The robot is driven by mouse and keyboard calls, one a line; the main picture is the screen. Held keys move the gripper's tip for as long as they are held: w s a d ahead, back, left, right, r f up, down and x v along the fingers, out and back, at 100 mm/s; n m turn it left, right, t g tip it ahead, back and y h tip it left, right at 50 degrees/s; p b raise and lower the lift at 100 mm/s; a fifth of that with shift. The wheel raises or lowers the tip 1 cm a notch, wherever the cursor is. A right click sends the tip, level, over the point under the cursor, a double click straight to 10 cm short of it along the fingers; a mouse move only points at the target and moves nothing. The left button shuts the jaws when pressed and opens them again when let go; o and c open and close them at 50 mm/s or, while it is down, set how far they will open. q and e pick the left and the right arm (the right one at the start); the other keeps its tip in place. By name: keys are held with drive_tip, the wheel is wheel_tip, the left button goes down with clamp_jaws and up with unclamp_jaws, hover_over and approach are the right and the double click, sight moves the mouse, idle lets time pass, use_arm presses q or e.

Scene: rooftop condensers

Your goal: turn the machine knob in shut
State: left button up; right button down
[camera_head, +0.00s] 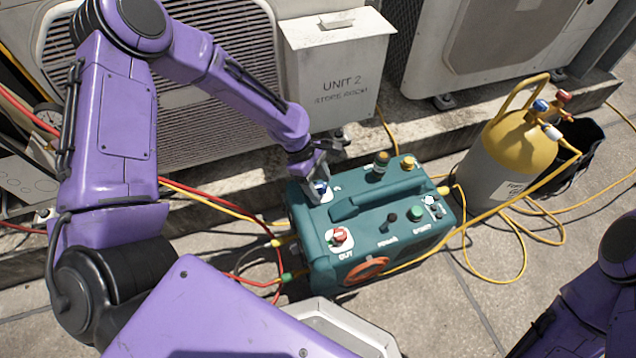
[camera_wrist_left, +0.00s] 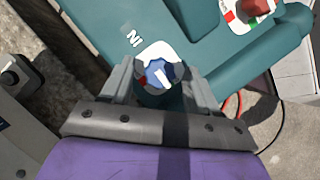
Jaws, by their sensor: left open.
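The machine is a teal box (camera_head: 345,235) on the paved floor, with knobs on its top. The knob marked IN is blue with a white pointer bar (camera_wrist_left: 160,76), on a white plate at the machine's far-left corner. In the head view this blue knob (camera_head: 321,187) is partly hidden by my gripper. My left gripper (camera_head: 318,182) comes down over it; in the left wrist view its open fingers (camera_wrist_left: 161,84) stand on either side of the knob. I cannot tell whether they touch it. A red OUT knob (camera_head: 340,236) sits at the near-left corner. My right gripper is out of view.
A yellow-topped grey cylinder (camera_head: 497,160) stands right of the machine, with yellow hoses on the floor. Red and yellow hoses (camera_head: 225,205) run to the machine's left side. The UNIT 2 box (camera_head: 340,75) and condensers stand behind.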

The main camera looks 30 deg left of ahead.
use_arm(q)
drive_tip(key=c, duration=1)
drive_tip(key=shift+r+m+p, duration=0.2)
drive_tip(key=shift+m+p, duration=0.3)
drive_tip(key=shift+p, duration=0.35)
drive_tip(key=shift+c, duration=0.2)
drive_tip(key=m+g+p, duration=0.1)
drive_tip(key=m+p, duration=0.2)
drive_tip(key=p, duration=0.1)
drive_tip(key=shift+w+r+g, duration=0.1)
drive_tip(key=shift+g, duration=0.2)
drive_tip(key=shift+m+g+p, duration=0.3)
drive_tip(key=shift+m+p, duration=0.4)
drive_tip(key=shift+m, duration=0.2)
drive_tip(key=m+y+p, duration=0.1)
drive_tip(key=m, duration=0.1)
drive_tip(key=shift+w+d+m+g, duration=0.1)
drive_tip(key=shift+w+m+g, duration=0.05)
drive_tip(key=shift+m+g, duration=0.25)
drive_tip(key=m, duration=0.1)
drive_tip(key=m+p, duration=0.1)
drive_tip(key=shift+f+m+g+y, duration=0.2)
drive_tip(key=shift+m+g+y, duration=0.1)
drive_tip(key=shift+g+y, duration=0.1)
drive_tip(key=m+y, duration=0.1)
drive_tip(key=m, duration=0.2)
drive_tip(key=m+g+y+p, duration=0.1)
drive_tip(key=m, duration=0.2)
drive_tip(key=shift+w+d+f, duration=0.1)
drive_tip(key=shift+d, duration=0.1)
